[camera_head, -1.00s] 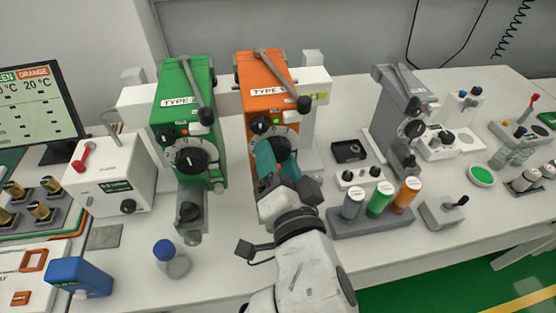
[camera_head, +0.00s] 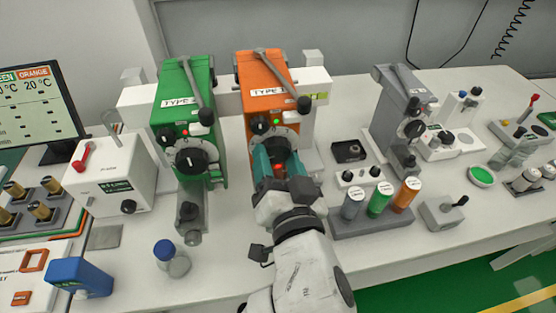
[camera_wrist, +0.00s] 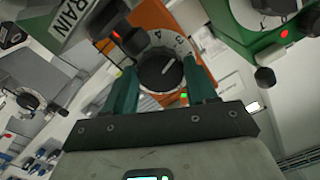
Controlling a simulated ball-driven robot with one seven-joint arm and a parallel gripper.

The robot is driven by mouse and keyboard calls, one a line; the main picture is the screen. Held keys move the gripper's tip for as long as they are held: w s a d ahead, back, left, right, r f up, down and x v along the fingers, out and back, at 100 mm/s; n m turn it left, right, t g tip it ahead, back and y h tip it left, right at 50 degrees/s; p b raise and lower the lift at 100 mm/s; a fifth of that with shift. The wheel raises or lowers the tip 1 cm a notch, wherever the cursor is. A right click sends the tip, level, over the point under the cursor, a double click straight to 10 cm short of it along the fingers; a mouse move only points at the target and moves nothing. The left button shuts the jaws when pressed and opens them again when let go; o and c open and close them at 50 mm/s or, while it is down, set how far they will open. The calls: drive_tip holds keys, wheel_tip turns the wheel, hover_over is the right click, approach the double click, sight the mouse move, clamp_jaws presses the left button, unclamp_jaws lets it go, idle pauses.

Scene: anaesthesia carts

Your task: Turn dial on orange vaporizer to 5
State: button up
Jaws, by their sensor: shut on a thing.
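The orange vaporizer (camera_head: 262,80) stands upright on the bench in the middle of the head view. Its black dial (camera_head: 279,147) is on its front and is partly hidden by my gripper. My gripper (camera_head: 278,160) has teal fingers placed on both sides of the dial and is shut on it. In the wrist view the dial (camera_wrist: 160,72) lies between the fingertips of my gripper (camera_wrist: 163,85), with a white line on its face and a numbered ring around it. Digits such as 3 and 4 show on the ring. I cannot tell the exact setting.
The green vaporizer (camera_head: 183,95) stands close on the left. A grey vaporizer (camera_head: 397,110) stands on the right. Grey, green and orange cylinders sit in a holder (camera_head: 372,222) to the right of my arm. A blue-capped bottle (camera_head: 170,258) stands at front left.

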drive_tip(key=n, duration=0.6)
drive_tip(key=shift+h+p, duration=0.3)
drive_tip(key=shift+p, duration=0.1)
drive_tip(key=n, duration=0.4)
drive_tip(key=shift+f+n+h+p, duration=0.1)
drive_tip(key=shift+n+h+p, duration=0.2)
drive_tip(key=shift+p, duration=0.05)
drive_tip(key=o, duration=0.8)
drive_tip(key=shift+d, duration=0.1)
drive_tip(key=b+v, duration=0.1)
drive_tip(key=v, duration=0.4)
drive_tip(key=b+v, duration=0.1)
drive_tip(key=v, duration=0.4)
drive_tip(key=shift+s+f, duration=0.1)
drive_tip(key=shift+s, duration=0.3)
